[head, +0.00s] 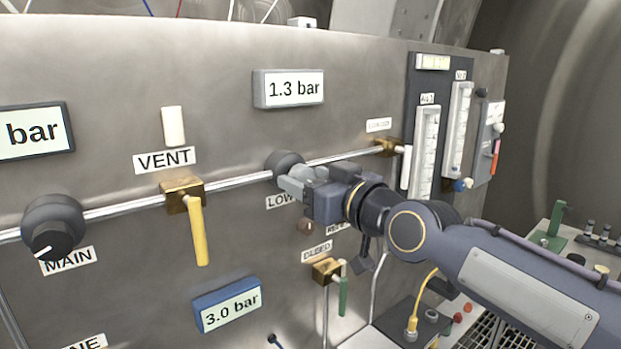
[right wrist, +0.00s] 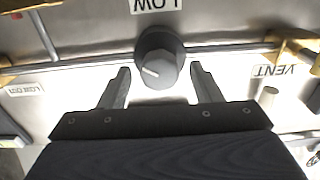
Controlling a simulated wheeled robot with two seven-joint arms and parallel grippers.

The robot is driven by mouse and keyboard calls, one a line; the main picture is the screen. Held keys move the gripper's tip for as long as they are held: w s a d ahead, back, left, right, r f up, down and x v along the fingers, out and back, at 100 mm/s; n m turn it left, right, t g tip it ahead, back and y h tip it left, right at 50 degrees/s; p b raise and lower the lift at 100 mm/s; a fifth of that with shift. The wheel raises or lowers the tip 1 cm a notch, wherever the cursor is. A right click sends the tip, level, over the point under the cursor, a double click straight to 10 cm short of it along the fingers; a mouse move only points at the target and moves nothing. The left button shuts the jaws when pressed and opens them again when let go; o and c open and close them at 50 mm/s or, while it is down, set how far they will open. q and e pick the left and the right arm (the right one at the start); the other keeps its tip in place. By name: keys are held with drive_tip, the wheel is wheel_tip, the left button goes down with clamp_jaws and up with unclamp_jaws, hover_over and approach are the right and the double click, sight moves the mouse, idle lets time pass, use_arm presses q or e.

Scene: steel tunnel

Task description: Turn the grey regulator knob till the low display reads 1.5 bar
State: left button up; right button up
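The low regulator knob (head: 286,161) is dark grey and sits on the steel panel above the partly hidden LOW label. In the right wrist view the knob (right wrist: 160,56) shows its face and a white pointer mark. The low display (head: 289,89) above it reads 1.3 bar. My right gripper (head: 291,181) is at the knob and covers its lower part in the head view. In the right wrist view the gripper (right wrist: 160,72) is open, one finger on each side of the knob, with a visible gap on both sides. My left gripper is out of view.
Left of the knob are the yellow VENT lever (head: 198,230) and the MAIN knob (head: 54,228). A blue display (head: 227,304) reads 3.0 bar. The BLEED valve (head: 326,270) with a green lever is below my right gripper. Flow tubes (head: 425,150) stand at right.

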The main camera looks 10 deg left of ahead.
drive_tip(key=c, duration=0.9)
drive_tip(key=shift+f+m+b, duration=0.1)
drive_tip(key=shift+m+b, duration=0.25)
drive_tip(key=shift+m, duration=1.65)
drive_tip(key=o, duration=1)
